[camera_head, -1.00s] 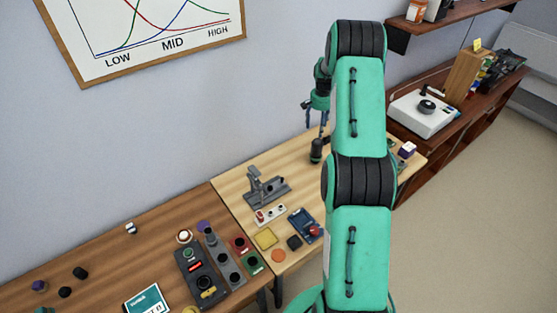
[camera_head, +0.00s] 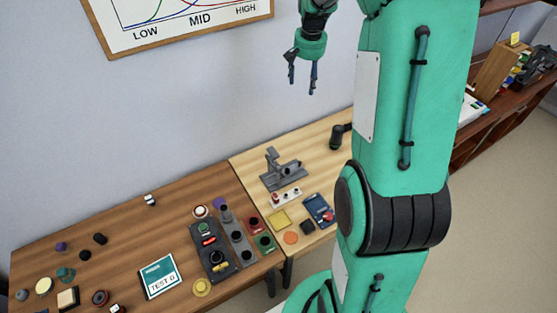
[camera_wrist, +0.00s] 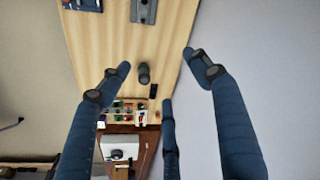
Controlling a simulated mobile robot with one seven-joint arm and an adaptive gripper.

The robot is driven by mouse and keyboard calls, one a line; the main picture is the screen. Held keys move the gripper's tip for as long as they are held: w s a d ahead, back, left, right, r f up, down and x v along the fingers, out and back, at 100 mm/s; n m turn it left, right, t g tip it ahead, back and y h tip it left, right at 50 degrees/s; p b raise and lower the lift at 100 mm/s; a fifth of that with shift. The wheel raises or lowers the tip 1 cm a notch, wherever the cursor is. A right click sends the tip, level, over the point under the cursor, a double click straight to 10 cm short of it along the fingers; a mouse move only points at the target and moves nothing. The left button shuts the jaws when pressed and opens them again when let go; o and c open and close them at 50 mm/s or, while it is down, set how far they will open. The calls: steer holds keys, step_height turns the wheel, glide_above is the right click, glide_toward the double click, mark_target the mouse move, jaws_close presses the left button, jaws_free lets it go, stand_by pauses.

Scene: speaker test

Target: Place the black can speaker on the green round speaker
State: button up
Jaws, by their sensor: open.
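A small black cylinder (camera_head: 99,239), which looks like the black can speaker, lies at the back left of the brown table. A teal-green round piece (camera_head: 65,273), which looks like the green round speaker, is in front and to its left, among other small pieces. My gripper (camera_head: 302,85) is open and empty, high above the tables near the wall, far right of both. In the wrist view my gripper (camera_wrist: 158,72) has its fingers spread, with nothing between them; neither speaker can be made out there.
A black round piece (camera_head: 84,255) and a purple piece (camera_head: 60,246) are near the black cylinder. A teal-and-white box (camera_head: 160,276) and a dark control panel (camera_head: 213,250) stand to the right. A dark can-shaped object (camera_head: 336,138) is on the lighter table. The brown table's back middle is mostly clear.

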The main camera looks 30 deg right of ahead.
steer(key=s+a+r+n+t, duration=0.1)
steer(key=s+a+r+n, duration=0.1)
steer(key=s+a+r, duration=0.65)
steer(key=s+a+r+n+t, duration=0.15)
steer(key=s+a+r, duration=0.35)
steer(key=a, duration=0.6)
steer(key=s+a+n, duration=0.1)
steer(key=s+a, duration=0.3)
steer(key=s, duration=0.3)
steer(key=s+a+f+n+t, duration=0.1)
steer(key=s+a, duration=0.3)
steer(key=s, duration=0.4)
steer(key=s+a+f+n, duration=0.1)
steer(key=s+a+n, duration=0.1)
steer(key=s+a, duration=0.2)
steer(key=s, duration=0.3)
steer(key=shift+s+a+y, duration=0.2)
steer(key=shift+a+y, duration=0.1)
steer(key=shift+y, duration=0.1)
step_height(320, 180, down, 10)
steer(key=b, duration=0.9)
steer(key=shift+r+b, duration=0.2)
steer(key=shift+b, duration=0.15)
